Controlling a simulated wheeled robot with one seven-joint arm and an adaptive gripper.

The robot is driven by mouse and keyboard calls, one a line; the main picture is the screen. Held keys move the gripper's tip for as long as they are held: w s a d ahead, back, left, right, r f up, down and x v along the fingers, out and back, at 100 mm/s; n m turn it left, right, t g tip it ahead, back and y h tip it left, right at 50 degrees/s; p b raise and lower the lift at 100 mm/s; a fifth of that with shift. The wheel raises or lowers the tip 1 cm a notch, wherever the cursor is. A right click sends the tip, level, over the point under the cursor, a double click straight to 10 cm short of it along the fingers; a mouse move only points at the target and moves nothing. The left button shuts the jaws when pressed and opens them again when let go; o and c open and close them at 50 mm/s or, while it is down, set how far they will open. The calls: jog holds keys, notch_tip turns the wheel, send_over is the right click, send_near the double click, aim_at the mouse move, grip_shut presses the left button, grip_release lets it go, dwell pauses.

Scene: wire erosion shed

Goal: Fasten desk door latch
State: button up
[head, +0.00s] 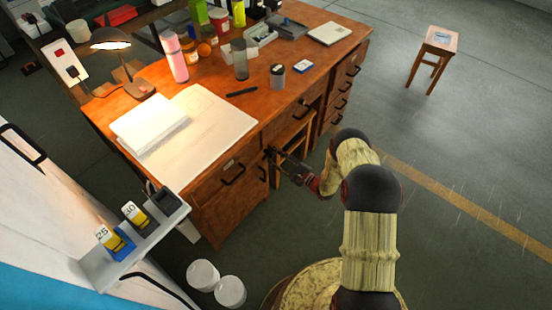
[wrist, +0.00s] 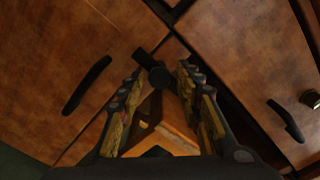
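The desk (head: 218,205) has a brown wooden front, with a drawer and a door panel at its near left end. In the wrist view the door panel (wrist: 45,60) with a black bar handle (wrist: 87,85) fills the left side. A small black latch (wrist: 152,66) with a rounded knob sits by the dark seam between the panels. My gripper (head: 275,160) is at the desk front, by the inner edge of that end. In the wrist view my gripper (wrist: 164,80) has its fingers apart, with the latch between or just beyond the tips; contact cannot be told.
A wooden stool (head: 292,135) stands in the knee space beside my gripper. A wall shelf (head: 130,245) and white tubs (head: 216,284) stand left. The floor at right is clear, with another stool (head: 435,45) far off.

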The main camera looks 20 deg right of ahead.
jog(key=shift+o, duration=0.4)
jog(key=v, duration=1.2)
